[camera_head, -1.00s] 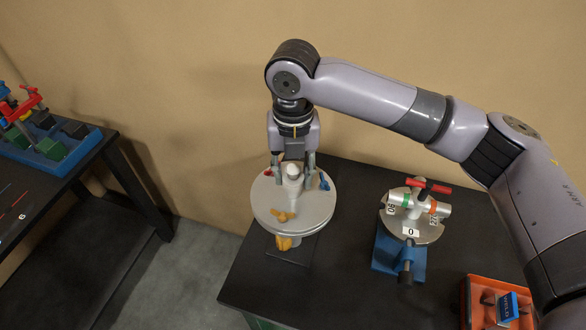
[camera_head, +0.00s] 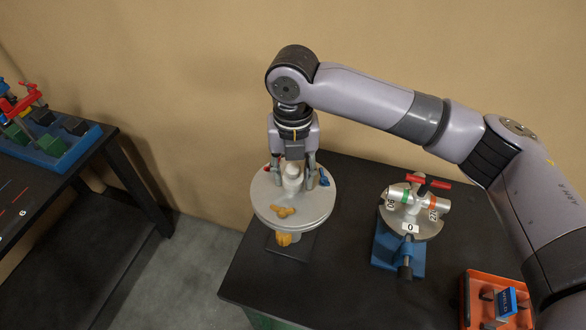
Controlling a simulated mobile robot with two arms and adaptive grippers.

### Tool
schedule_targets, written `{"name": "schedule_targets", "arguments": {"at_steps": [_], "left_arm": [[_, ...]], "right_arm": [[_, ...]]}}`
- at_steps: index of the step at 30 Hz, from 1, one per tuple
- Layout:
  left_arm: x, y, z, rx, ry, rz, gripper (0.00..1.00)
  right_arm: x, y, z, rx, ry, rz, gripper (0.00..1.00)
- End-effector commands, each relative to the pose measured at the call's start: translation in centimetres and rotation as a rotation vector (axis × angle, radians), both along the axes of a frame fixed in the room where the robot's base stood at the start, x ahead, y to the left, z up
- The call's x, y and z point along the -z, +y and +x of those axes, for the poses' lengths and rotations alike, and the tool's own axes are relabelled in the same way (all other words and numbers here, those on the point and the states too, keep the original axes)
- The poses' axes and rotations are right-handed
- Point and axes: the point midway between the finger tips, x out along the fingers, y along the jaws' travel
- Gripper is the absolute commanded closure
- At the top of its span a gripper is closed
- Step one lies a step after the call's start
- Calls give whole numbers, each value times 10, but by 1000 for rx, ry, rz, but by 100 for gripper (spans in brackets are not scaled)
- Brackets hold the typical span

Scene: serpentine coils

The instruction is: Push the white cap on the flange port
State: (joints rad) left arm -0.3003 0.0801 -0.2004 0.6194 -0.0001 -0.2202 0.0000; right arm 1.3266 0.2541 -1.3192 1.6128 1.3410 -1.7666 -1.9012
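A round grey-white disc (camera_head: 312,216) stands on a mount on the black table. A short upright white piece, apparently the white cap (camera_head: 291,172), sits on top of it near its far side; I cannot clearly tell the port beneath from the cap. My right gripper (camera_head: 294,182) points straight down over the disc, with one finger on each side of the white piece. The fingers look spread, with a small gap to the piece. My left gripper is not in view.
Yellow-orange pieces (camera_head: 284,212) lie on the disc, with a blue one (camera_head: 324,177) near its edge. A valve fixture with red handles (camera_head: 428,181) on a blue base stands to the right. An orange tray (camera_head: 474,303) is at front right. Another table with a blue tray (camera_head: 75,158) is left.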

Motion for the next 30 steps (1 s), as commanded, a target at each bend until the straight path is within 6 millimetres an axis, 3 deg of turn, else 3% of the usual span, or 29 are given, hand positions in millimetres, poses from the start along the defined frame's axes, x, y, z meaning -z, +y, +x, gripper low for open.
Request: {"name": "schedule_targets", "arguments": {"at_steps": [8,19,23,30], "left_arm": [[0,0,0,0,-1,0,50],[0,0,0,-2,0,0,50],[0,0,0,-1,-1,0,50],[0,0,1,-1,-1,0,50]], "right_arm": [[-1,0,1,0,-3,1,41],[-7,1,1,0,-5,2,41],[-26,1,2,-1,-7,4,41],[-78,1,1,0,-7,3,41]]}}
